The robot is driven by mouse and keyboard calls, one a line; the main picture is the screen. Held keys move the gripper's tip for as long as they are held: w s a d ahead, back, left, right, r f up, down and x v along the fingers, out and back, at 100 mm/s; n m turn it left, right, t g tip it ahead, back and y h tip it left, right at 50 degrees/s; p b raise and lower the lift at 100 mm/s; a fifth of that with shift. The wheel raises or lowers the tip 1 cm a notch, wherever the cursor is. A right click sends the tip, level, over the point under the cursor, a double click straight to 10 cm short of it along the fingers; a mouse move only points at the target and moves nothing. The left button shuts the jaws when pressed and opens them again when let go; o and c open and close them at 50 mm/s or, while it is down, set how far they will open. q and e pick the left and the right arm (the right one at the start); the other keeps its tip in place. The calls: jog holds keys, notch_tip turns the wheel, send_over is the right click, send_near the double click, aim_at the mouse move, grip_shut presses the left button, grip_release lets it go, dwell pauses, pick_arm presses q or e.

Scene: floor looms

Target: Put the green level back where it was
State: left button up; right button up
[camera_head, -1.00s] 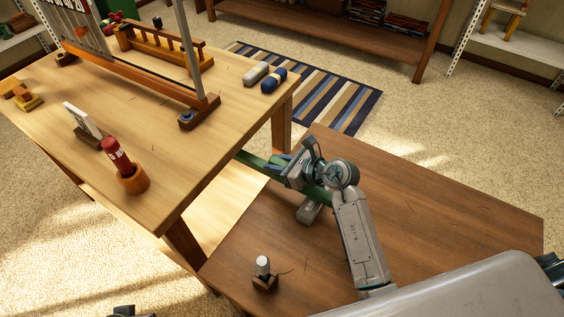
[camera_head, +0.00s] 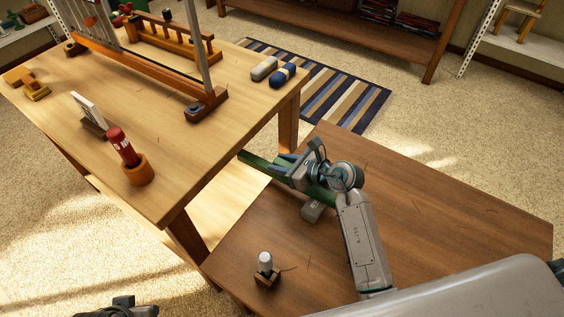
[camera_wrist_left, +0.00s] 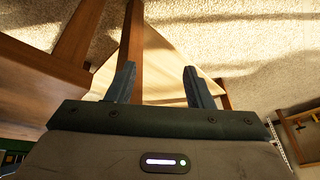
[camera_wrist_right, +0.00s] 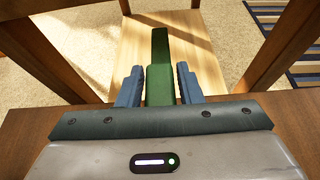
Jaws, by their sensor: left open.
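The green level (camera_head: 254,160) is a long green bar held in my right gripper (camera_head: 283,168). One end reaches out toward the pale table's right legs, below its top. In the right wrist view the level (camera_wrist_right: 159,75) stands upright in the picture between the two blue-grey fingers (camera_wrist_right: 159,88), which close on its sides. My left gripper (camera_wrist_left: 160,85) is open and empty, with floor and a low wooden shelf beyond its fingers. Only a part of my left arm shows at the head view's bottom edge.
The pale table (camera_head: 160,120) carries a loom frame (camera_head: 150,60), a red cylinder in a wooden cup (camera_head: 137,172), a white card (camera_head: 88,112) and two rolls (camera_head: 282,75). The dark table (camera_head: 430,225) holds a small white-topped piece (camera_head: 266,268); its right side is clear.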

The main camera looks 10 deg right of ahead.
jog(key=shift+o, duration=1.1)
jog(key=shift+r, duration=0.2)
jog(key=v, duration=1.2)
jog(key=shift+r+p, duration=0.3)
jog(key=shift+s, duration=0.1)
